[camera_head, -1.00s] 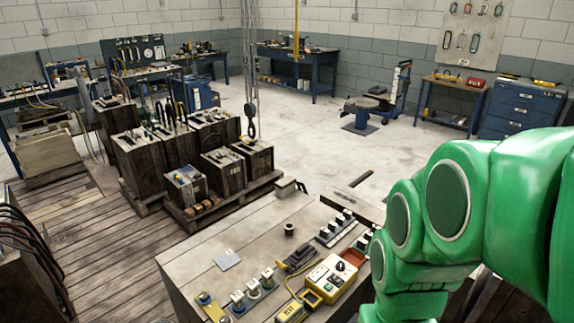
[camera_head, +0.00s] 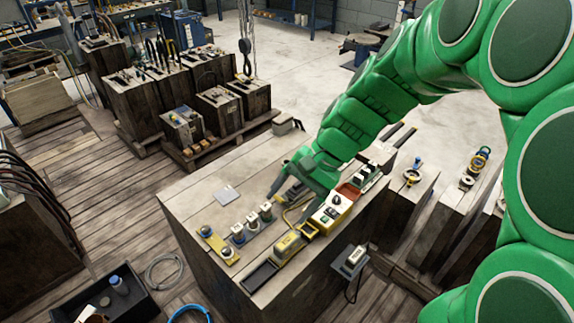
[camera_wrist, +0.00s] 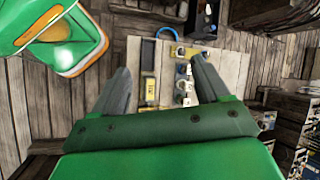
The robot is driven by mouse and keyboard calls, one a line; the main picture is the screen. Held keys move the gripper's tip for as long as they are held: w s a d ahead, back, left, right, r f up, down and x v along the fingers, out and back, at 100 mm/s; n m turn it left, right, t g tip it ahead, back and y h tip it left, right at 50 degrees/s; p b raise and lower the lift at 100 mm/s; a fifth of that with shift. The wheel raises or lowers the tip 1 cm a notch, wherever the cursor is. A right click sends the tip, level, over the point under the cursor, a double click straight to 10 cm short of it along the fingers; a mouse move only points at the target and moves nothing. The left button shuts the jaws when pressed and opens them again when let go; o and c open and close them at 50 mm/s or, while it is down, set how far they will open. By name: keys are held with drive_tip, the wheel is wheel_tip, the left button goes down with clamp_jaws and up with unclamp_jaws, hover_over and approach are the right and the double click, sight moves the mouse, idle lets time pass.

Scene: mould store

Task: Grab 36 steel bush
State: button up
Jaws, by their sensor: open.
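The steel bush does not show clearly now. In the earlier head view a small dark cylinder stood upright on the bench top behind the dark tool; that spot is now behind my gripper and arm. My gripper (camera_head: 280,197) is low over the middle of the wooden bench top (camera_head: 185,200), pointing down. In the wrist view my gripper (camera_wrist: 163,66) has its two fingers wide apart, with nothing seen held between them. Whether the fingers touch anything on the bench cannot be told.
Several knobbed fittings (camera_head: 238,233), a yellow device (camera_head: 289,244) and a yellow-white box (camera_head: 331,212) crowd the front. A black tray (camera_head: 121,298) is on the floor. The bench's left end is clear.

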drive_tip(key=w+a+f+m+y, duration=0.1)
drive_tip(key=w+a+m+y, duration=0.1)
drive_tip(key=w, duration=0.4)
drive_tip(key=w+a+f+m+y, duration=0.1)
drive_tip(key=w+f+m, duration=0.1)
drive_tip(key=w, duration=0.4)
drive_tip(key=m+t+y, duration=0.2)
drive_tip(key=m+t, duration=0.7)
drive_tip(key=m, duration=0.6)
approach(284, 161)
drive_tip(key=shift+w+a+f, duration=0.25)
drive_tip(key=shift+a+f, duration=0.25)
drive_tip(key=shift+f, duration=0.05)
drive_tip(key=shift+w+a+f, duration=0.25)
drive_tip(key=shift+a+f, duration=0.3)
drive_tip(key=shift+w+r+x, duration=0.1)
drive_tip(key=shift+x, duration=1.4)
drive_tip(key=shift+w+r+x, duration=0.15)
drive_tip(key=shift+x, duration=1.35)
drive_tip(key=shift+d, duration=0.1)
drive_tip(key=c, duration=1.2)
drive_tip(key=shift+r, duration=0.1)
drive_tip(key=shift+c, duration=0.3)
